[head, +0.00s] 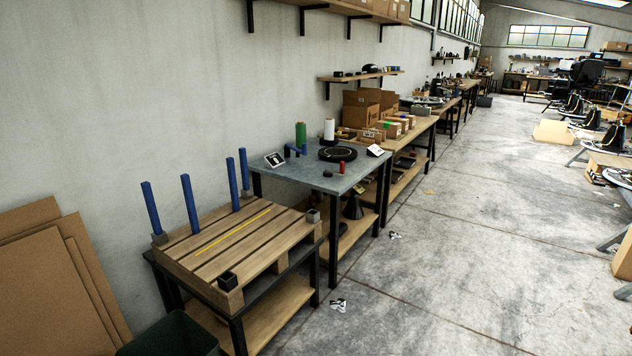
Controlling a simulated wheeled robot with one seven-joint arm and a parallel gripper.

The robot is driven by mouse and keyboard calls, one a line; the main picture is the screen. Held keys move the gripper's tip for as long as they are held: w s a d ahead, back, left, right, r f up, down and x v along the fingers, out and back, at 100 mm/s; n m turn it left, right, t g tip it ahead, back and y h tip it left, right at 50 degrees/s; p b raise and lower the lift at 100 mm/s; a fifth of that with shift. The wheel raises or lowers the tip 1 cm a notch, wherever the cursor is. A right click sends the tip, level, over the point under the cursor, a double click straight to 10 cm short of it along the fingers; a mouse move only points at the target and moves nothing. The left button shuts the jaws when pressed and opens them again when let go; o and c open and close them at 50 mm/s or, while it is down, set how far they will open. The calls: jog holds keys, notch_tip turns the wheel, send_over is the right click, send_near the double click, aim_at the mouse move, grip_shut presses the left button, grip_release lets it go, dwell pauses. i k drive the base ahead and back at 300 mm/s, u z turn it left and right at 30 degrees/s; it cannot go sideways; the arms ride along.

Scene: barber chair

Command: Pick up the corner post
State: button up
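Several blue posts stand upright at the wall side of a wooden pallet on a low bench. The leftmost blue post (151,208) rises from a dark bracket (159,238) at the pallet's left back corner. Two more are the second post (189,203) and the third post (232,184); their feet are hard to make out. The rightmost post (244,169) is near the back right corner. Which one is the corner post I cannot tell for sure. The pallet (205,258) has open, empty-looking corner brackets at its front left (228,281) and right (313,215). My gripper is not in view.
A yellow strip (233,231) lies across the pallet. A grey-topped table (320,176) with small items stands directly right of the bench. A dark green bin (172,338) and cardboard sheets (55,285) are at lower left. The concrete floor (450,270) to the right is mostly clear.

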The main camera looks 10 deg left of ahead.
aim_at(231, 170)
jog(key=u, duration=0.6)
jog(key=i, duration=1.45)
jog(key=u, duration=0.5)
jog(key=k, duration=1)
jog(key=z, duration=0.65)
jog(key=i, duration=1.5)
jog(key=u, duration=0.55)
jog(key=i, duration=1)
jog(key=u, duration=0.55)
